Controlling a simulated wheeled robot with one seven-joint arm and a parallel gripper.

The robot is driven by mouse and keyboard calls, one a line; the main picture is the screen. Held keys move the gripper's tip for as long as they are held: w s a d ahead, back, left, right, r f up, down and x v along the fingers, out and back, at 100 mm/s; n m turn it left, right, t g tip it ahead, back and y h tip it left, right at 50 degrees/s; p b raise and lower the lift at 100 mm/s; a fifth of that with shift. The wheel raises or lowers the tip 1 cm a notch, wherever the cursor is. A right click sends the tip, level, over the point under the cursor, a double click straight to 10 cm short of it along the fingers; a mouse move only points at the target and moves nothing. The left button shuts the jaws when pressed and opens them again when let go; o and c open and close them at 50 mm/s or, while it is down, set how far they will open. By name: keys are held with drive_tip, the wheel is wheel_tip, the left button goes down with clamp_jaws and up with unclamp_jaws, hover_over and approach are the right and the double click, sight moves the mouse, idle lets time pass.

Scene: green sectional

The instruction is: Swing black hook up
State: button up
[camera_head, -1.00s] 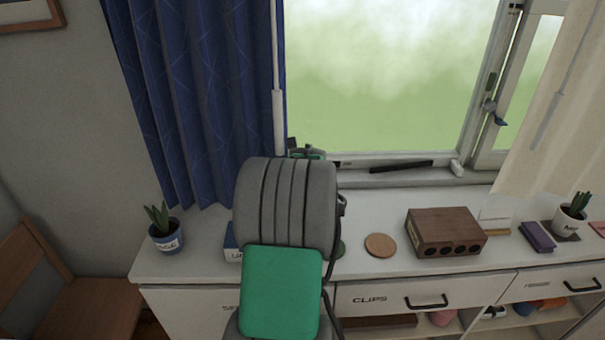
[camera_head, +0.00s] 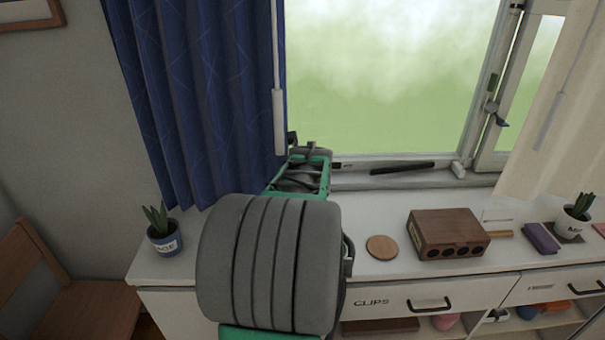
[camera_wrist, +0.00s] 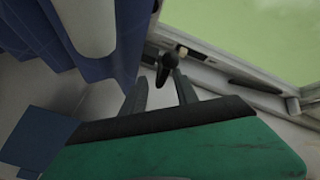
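A black hook-like piece (camera_wrist: 168,62) shows in the wrist view at the lower window frame, beside the blue curtain. It has a rounded upper part and a narrower end hanging down. My gripper (camera_wrist: 161,86) is open, with its two dark fingers apart and pointing at this piece. The lower end of the piece appears between the fingertips; I cannot tell whether they touch it. In the head view my gripper (camera_head: 305,150) is at the window's lower left corner, and my arm hides part of the view there. The piece cannot be clearly told apart from the fingers in that view.
The blue curtain (camera_head: 200,100) hangs close to the left, with a white rod (camera_head: 279,120) at its edge. A black bar (camera_head: 402,167) lies along the sill. A wooden block with holes (camera_head: 446,234), a round coaster (camera_head: 381,247) and potted plants stand on the white cabinet top.

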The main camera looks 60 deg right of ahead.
drive_tip(key=shift+r, duration=0.15)
drive_tip(key=f+p+v, duration=0.1)
drive_tip(key=p+v, duration=0.2)
drive_tip(key=v, duration=1)
drive_tip(key=shift+s+a+p, duration=0.35)
drive_tip(key=shift+a, duration=0.25)
drive_tip(key=shift+r, duration=0.1)
